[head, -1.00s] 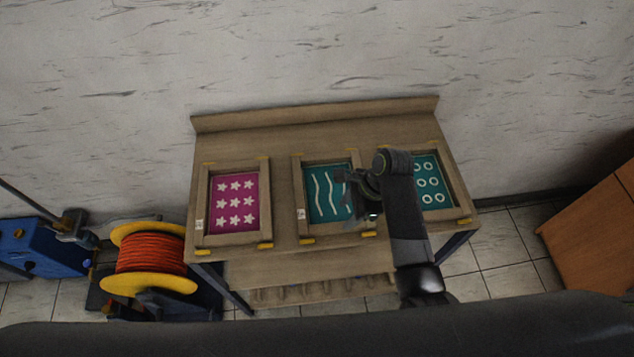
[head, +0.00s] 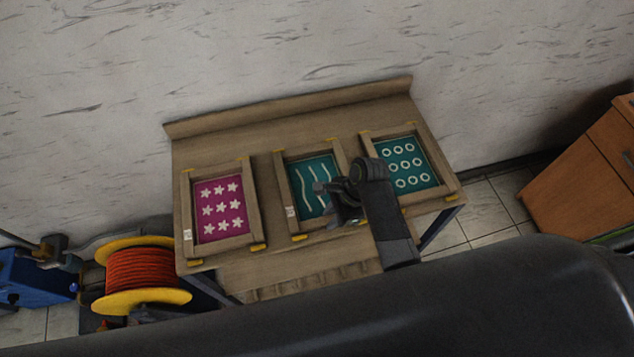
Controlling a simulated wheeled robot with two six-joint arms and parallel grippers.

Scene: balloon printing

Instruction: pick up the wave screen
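The wave screen (head: 303,190) is a teal panel with white wavy lines in a wooden frame. It lies in the middle of the wooden table, between two other screens. My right gripper (head: 337,202) is at the lower right part of its frame and covers some of the panel and right rail. Its dark fingers overlap the frame, and I cannot tell whether they touch or clasp it. My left gripper is out of view.
A magenta star screen (head: 208,211) lies on the left and a teal ring screen (head: 400,166) on the right of the table (head: 262,152). An orange reel (head: 141,268) stands at lower left, a wooden cabinet (head: 575,187) at right. Tiled floor is free between table and cabinet.

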